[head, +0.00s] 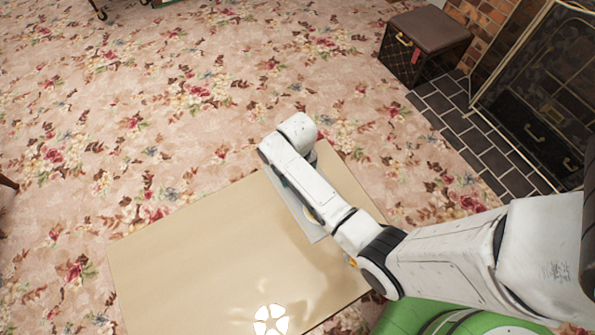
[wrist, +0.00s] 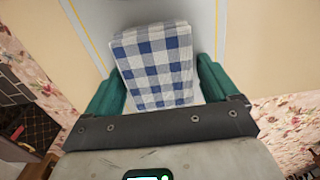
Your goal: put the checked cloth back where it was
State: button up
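The blue-and-white checked cloth (wrist: 155,65) shows in the wrist view as a folded block, slightly tilted. It lies over a pale grey mat (wrist: 88,28) with a yellow line along its edges. My gripper (wrist: 162,75) has its green fingers spread wide, one on each side of the cloth. A thin pale strip shows between the cloth and the right finger; contact at the left finger is unclear.
The tan table (head: 190,258) is bare to the left of the mat. Floral carpet surrounds it. A dark brown box stool (head: 425,45) stands at the upper right, near the fireplace screen (head: 545,85) and dark hearth tiles (head: 475,140). A green rounded object (head: 415,317) is at bottom right.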

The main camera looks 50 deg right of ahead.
jog(key=shift+o, duration=0.9)
notch_tip(320, 180, up, 12)
jog(key=p, duration=0.3)
jog(key=s+a+r+n, duration=0.2)
jog(key=s+a, duration=0.1)
jog(key=s, duration=0.5)
jog(key=s+a+r+n+t, duration=0.1)
jog(key=s+a+r+n, duration=0.1)
jog(key=s, duration=0.7)
jog(key=shift+a, duration=0.65)
